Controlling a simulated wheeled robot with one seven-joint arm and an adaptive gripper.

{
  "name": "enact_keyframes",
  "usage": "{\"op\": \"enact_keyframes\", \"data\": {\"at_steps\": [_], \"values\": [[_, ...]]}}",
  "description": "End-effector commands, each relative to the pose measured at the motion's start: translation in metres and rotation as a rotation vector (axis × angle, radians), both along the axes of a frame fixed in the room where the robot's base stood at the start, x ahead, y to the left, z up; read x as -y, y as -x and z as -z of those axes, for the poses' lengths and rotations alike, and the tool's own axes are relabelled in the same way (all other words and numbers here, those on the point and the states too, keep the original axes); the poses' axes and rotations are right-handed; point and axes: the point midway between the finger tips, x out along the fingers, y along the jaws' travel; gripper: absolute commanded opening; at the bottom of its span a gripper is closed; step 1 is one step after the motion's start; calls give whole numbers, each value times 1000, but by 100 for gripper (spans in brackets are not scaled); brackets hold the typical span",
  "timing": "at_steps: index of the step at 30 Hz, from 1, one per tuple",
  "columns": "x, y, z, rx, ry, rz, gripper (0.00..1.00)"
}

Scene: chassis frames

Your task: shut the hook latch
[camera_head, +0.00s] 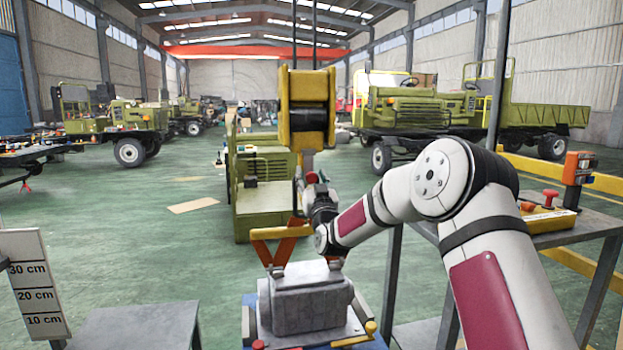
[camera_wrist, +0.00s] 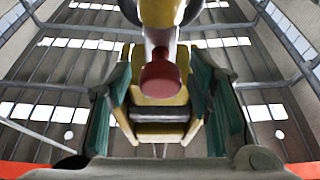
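The yellow hoist block (camera_head: 307,106) hangs at the centre of the head view. Below it is a pale shank (camera_head: 308,158) and a small red part (camera_head: 312,178), perhaps the latch. The hook's lower part is largely hidden behind my gripper (camera_head: 312,197). In the wrist view, which looks up, a rounded red part (camera_wrist: 160,78) hangs under a pale shank, with the yellow block (camera_wrist: 160,134) beyond. My gripper (camera_wrist: 163,108) is open, its teal-padded fingers apart on either side of the red part in the picture. I cannot tell whether anything touches it or the latch's position.
A grey casting (camera_head: 307,302) sits under the hook, with an orange lifting piece (camera_head: 279,245) above it. A bench with a yellow control box (camera_head: 548,218) stands at right. A height scale board (camera_head: 35,283) is at left. Green trucks (camera_head: 425,110) stand behind on open floor.

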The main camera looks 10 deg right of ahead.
Motion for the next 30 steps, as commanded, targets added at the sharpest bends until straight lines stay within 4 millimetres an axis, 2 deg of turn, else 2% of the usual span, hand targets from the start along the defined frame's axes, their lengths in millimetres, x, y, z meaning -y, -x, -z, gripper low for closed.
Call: {"op": "enact_keyframes", "data": {"at_steps": [5,8,21,25,30], "values": [[0,3,2,-2,0,-1,47],[0,12,6,-3,1,-1,47],[0,86,36,-2,1,-1,47],[0,101,43,-2,0,-1,47],[0,110,46,0,0,0,47]]}}
